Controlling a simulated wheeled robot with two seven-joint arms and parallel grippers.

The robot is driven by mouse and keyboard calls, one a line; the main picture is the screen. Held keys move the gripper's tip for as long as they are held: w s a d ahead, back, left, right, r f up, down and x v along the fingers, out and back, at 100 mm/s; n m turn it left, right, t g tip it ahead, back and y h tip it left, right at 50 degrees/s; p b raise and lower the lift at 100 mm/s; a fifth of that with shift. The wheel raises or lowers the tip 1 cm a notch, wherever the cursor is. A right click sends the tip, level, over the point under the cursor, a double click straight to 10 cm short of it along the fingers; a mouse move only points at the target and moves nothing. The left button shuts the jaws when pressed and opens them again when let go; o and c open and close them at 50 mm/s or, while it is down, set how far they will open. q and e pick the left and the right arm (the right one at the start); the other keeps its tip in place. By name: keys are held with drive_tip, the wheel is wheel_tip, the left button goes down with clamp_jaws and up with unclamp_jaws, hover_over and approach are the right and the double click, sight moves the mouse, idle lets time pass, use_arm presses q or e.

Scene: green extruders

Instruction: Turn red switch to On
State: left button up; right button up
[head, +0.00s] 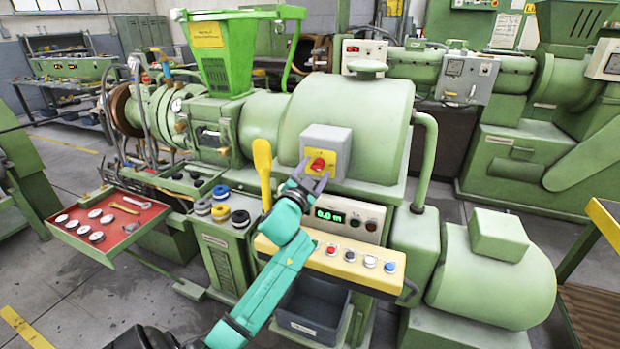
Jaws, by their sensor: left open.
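The red switch (317,165) sits on a yellow plate (327,157) on the front of a grey box (341,136), which is mounted on the large green extruder housing. My left gripper (312,179) comes up from below on a teal arm and is open. Its fingertips are just below and in front of the red switch, one toward each side. I cannot tell whether they touch it. The switch's On and Off marks are too small to read. My right gripper is not in view.
A yellow lever (262,170) stands left of the grey box. Below is a yellow button panel (336,264) and a green-lit display (330,215). A red tray (107,222) with round metal parts is at the left. A dark bin (312,305) sits under the panel.

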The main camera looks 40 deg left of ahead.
use_arm(q)
drive_tip(key=b+v, duration=0.3)
drive_tip(key=v, duration=1.1)
drive_tip(key=shift+s, duration=0.15)
drive_tip(key=shift+d, duration=0.1)
